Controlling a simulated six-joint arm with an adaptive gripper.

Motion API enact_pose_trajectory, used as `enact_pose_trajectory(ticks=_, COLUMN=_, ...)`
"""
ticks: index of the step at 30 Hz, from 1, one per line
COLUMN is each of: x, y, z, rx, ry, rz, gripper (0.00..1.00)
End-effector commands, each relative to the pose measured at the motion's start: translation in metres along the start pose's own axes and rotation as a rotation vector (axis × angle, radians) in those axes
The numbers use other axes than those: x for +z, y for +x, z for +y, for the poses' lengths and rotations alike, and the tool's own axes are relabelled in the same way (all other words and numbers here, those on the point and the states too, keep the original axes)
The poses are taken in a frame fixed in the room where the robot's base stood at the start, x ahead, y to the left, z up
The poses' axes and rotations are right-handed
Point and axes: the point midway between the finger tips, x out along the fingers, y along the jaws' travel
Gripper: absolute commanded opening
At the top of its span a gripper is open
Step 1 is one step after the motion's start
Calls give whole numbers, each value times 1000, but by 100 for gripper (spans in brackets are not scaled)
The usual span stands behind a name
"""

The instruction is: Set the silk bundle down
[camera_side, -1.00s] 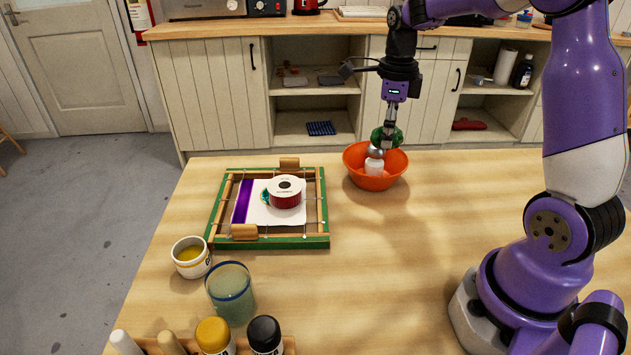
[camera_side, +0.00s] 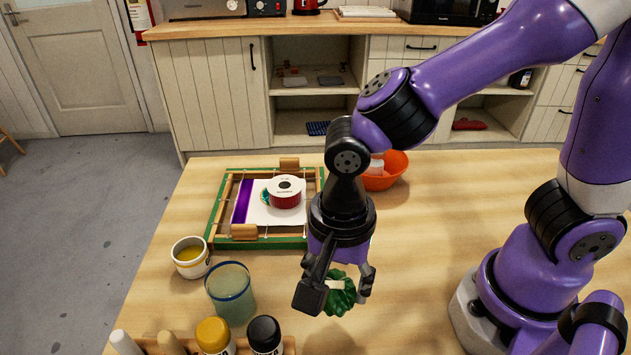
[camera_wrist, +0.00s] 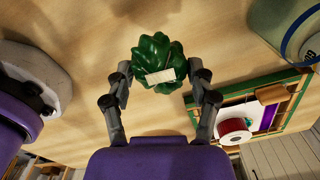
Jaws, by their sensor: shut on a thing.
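The silk bundle is a crumpled dark green bundle (camera_side: 341,297) with a pale band or tag on it. My gripper (camera_side: 340,284) is shut on it in the side view, near the front middle of the table. In the wrist view the green bundle (camera_wrist: 158,62) sits between the two fingers of my gripper (camera_wrist: 160,85), bare table beyond it. I cannot tell whether its underside touches the table.
A green-edged wooden frame (camera_side: 270,243) holds white cloth with a purple stripe and a ribbon spool (camera_side: 286,197). The orange bowl (camera_side: 396,163) is behind my arm. A glass jar (camera_side: 231,296), a small cup (camera_side: 190,258) and bottles (camera_side: 265,335) stand left. Table right of my gripper is clear.

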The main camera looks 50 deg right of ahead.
Motion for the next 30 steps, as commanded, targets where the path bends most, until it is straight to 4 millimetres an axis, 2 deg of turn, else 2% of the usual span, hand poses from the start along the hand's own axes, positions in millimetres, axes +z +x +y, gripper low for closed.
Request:
enact_pose_trajectory(ticks=9, x=0, y=43, z=0, rx=3, ry=3, rz=0, gripper=28)
enact_pose_trajectory(ticks=21, x=0, y=49, z=0, rx=-1, ry=4, rz=0, gripper=28)
enact_pose_trajectory(ticks=22, x=0, y=50, z=0, rx=-1, ry=4, rz=-1, gripper=70)
enact_pose_trajectory(ticks=23, x=0, y=49, z=-1, rx=-2, ry=4, rz=-1, gripper=85)
enact_pose_trajectory(ticks=24, x=0, y=49, z=-1, rx=-2, ry=4, rz=-1, gripper=94)
enact_pose_trajectory(ticks=30, x=0, y=49, z=-1, rx=-2, ry=4, rz=-1, gripper=94)
